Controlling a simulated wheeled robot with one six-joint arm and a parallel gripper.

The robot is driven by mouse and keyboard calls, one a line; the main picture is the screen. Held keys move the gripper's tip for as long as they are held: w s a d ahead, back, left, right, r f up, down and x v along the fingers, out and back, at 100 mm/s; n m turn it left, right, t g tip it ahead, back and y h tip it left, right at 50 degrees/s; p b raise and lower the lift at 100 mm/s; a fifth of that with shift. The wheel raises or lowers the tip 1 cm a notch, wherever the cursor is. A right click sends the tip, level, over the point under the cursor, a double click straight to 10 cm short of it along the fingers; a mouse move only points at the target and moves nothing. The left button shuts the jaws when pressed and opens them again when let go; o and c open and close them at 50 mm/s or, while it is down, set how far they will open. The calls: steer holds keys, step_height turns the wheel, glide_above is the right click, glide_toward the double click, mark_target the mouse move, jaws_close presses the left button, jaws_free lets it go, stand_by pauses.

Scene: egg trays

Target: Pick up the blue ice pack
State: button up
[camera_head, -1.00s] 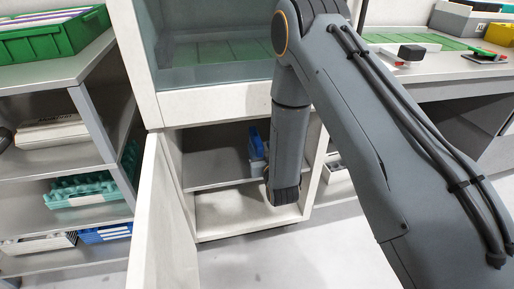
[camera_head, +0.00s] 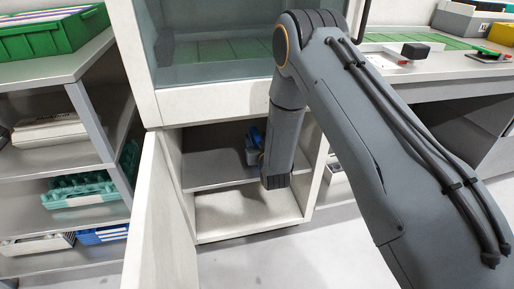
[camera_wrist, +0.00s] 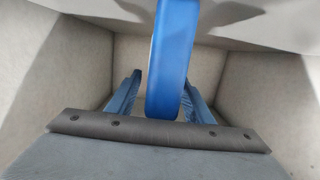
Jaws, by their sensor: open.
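The blue ice pack (camera_wrist: 172,60) shows in the wrist view as an upright blue slab, seen nearly edge-on. My gripper (camera_wrist: 162,80) is open, with one finger on each side of the slab. A gap shows on the left; the right finger is partly hidden behind the pack, so I cannot tell whether it touches. In the head view my arm reaches into the open lower cabinet (camera_head: 245,212). A small blue patch shows beside my forearm there; the arm hides most of what lies behind it.
Pale cabinet walls (camera_wrist: 55,70) enclose my gripper on both sides. The open cabinet door (camera_head: 160,225) stands at the left of the opening. A shelving unit (camera_head: 60,160) holds a teal tray (camera_head: 85,196) farther left. The cabinet's lower floor looks bare.

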jaws_close()
steer(key=shift+r, duration=0.1)
